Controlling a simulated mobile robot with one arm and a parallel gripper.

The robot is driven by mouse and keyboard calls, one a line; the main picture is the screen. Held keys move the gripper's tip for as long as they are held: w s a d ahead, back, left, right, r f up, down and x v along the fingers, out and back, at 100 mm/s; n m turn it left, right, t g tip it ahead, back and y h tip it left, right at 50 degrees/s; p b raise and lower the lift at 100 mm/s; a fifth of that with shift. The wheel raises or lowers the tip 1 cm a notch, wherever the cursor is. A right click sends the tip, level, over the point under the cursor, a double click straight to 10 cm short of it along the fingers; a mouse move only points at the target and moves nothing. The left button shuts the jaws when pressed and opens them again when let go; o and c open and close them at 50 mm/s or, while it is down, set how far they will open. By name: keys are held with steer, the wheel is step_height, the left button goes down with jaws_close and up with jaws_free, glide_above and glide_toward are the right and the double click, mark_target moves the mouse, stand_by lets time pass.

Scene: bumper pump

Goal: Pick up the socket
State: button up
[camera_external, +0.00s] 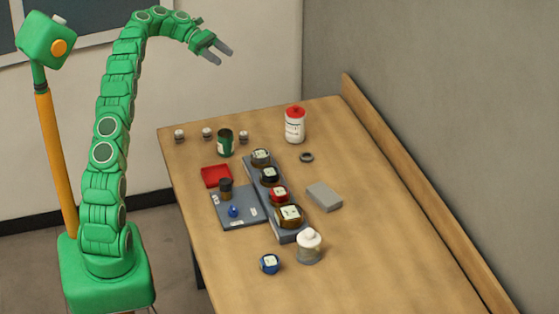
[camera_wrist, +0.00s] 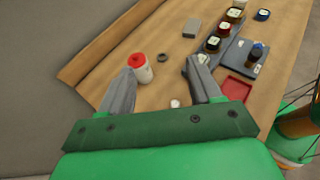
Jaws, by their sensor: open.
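I cannot tell for certain which thing is the socket. Several small, pale, metallic-looking pieces stand at the table's back left: one at the far left (camera_external: 179,135), one in the middle (camera_external: 207,134) and one beside the green can (camera_external: 243,138). A small pale piece (camera_wrist: 174,103) shows low between my fingers in the wrist view. A dark ring (camera_external: 306,157) lies flat to the right; it also shows in the wrist view (camera_wrist: 162,58). My gripper (camera_external: 223,55) is open and empty, high above the table's back; its two grey fingers (camera_wrist: 161,66) show apart in the wrist view.
A green can (camera_external: 225,143) and a red-lidded white bottle (camera_external: 294,127) stand at the back. A grey rack (camera_external: 286,237) holds several jars. A red tray (camera_external: 215,175), a grey block (camera_external: 324,196) and a white-topped bottle (camera_external: 309,247) sit around it. The table's right side is clear.

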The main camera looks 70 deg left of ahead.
glide_toward(240, 133)
steer(key=shift+w+d+f, duration=0.35)
steer(key=shift+w+f, duration=0.35)
steer(key=shift+f, duration=0.05)
steer(key=shift+w+d+f, duration=0.3)
steer(key=shift+f, duration=0.05)
steer(key=shift+x, duration=3.5)
steer(key=shift+s+d+r, duration=0.1)
steer(key=shift+d, duration=0.05)
steer(key=shift+c, duration=0.3)
jaws_close()
steer(key=shift+r, duration=0.1)
